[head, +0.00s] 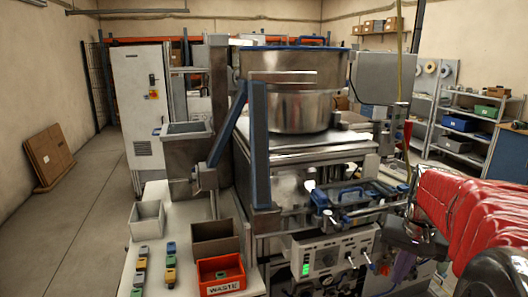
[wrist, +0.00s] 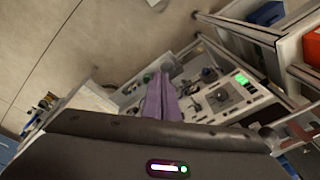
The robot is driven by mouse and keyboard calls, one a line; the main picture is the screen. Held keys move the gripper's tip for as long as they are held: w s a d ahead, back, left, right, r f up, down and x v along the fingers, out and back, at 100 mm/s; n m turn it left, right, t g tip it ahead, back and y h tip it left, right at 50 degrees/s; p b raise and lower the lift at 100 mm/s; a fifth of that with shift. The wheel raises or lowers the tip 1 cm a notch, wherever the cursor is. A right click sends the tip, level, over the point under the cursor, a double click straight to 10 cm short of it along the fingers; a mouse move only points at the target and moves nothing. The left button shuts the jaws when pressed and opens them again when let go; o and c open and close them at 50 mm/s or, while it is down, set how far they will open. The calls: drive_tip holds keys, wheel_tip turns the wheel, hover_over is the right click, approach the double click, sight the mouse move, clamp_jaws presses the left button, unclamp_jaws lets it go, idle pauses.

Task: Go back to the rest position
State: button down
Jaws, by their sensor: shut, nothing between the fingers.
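My gripper (head: 400,274) hangs at the lower right of the head view, below my arm in its red cover. The fingers appear apart from the panel, though the exact gap cannot be told.
The machine carries a large steel drum (head: 292,98). A white side table (head: 187,236) holds a red WASTE bin (head: 221,288), a brown bin (head: 215,240), a grey bin (head: 147,218) and several small coloured blocks. Shelves (head: 462,140) stand at right.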

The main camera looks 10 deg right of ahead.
drive_tip(key=s+a+n+t, duration=0.1)
drive_tip(key=s+a+n, duration=0.1)
drive_tip(key=a, duration=0.7)
drive_tip(key=s+a+n+t, duration=0.1)
drive_tip(key=s+a+n, duration=0.2)
drive_tip(key=a, duration=0.6)
drive_tip(key=s+a+n+t, duration=0.2)
drive_tip(key=s+a+n, duration=0.1)
drive_tip(key=a, duration=0.6)
drive_tip(key=shift+s+a+r+n+y, duration=0.25)
drive_tip(key=shift+r+n+y, duration=0.05)
drive_tip(key=shift+r+n, duration=0.1)
